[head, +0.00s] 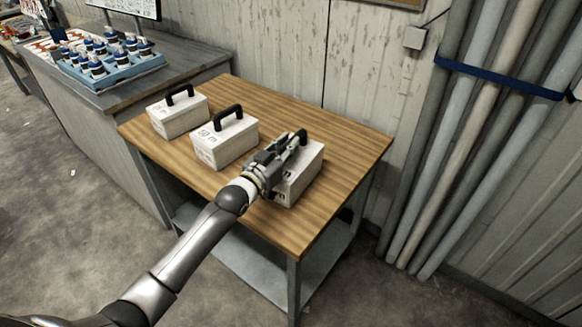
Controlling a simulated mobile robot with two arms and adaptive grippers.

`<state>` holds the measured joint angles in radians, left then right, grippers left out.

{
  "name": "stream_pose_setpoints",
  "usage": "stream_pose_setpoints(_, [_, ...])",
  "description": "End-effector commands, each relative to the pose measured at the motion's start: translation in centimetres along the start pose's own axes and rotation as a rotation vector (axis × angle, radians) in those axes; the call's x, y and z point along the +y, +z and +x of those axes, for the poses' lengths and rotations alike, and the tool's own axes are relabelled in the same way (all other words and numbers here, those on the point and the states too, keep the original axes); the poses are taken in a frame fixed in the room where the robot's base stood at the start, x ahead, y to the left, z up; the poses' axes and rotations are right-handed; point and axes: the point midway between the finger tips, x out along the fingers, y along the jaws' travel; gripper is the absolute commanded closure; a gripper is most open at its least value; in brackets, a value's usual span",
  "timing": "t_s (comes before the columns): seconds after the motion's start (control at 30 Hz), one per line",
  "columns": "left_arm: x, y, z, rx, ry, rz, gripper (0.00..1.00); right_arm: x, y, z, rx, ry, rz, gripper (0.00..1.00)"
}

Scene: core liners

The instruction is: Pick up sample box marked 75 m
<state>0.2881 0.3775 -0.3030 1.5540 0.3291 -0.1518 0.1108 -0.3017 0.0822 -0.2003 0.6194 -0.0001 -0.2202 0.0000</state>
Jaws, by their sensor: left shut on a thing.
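Three white sample boxes with black handles stand in a row on the wooden table. The right box (308,168) is partly hidden by my left gripper (293,143). That gripper is shut on its black handle (303,137), over the top of the box. The marking on this box is mostly covered, so I cannot read it. The middle box (221,147) seems to be marked 50 m. The left box (175,117) has a marking too small to read. The right box appears to rest on the table. My right gripper is not in view.
The table top (345,150) is bare to the right of the boxes. A grey cabinet (165,85) at the left holds a blue tray (110,75) with several blue-capped jars. Several tall grey tubes (455,130) lean at the right wall, behind a blue strap.

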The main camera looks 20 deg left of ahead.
Motion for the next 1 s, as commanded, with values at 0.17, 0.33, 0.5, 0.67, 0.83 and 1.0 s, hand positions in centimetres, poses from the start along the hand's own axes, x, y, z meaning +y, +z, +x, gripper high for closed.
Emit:
stream_pose_setpoints(0.17, [0.0, -0.5, 0.1, 0.010, 0.000, 0.001, 1.00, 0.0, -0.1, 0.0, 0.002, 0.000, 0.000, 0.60])
stream_pose_setpoints(0.33, [0.0, -1.1, 0.1, 0.012, 0.000, 0.001, 1.00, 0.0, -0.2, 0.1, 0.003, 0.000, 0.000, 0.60])
stream_pose_setpoints(0.5, [-0.1, -2.6, 0.1, 0.013, 0.000, 0.002, 1.00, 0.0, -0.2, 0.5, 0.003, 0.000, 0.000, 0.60])
stream_pose_setpoints(0.67, [0.5, -4.3, -0.5, 0.011, 0.002, 0.000, 1.00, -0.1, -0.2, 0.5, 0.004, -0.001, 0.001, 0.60])
stream_pose_setpoints(0.83, [1.5, -6.4, -1.9, 0.013, 0.002, -0.001, 1.00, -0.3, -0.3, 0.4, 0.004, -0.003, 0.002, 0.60])
stream_pose_setpoints(1.0, [2.8, -9.2, -3.9, 0.013, 0.002, 0.000, 1.00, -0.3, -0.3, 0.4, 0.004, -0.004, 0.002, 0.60])
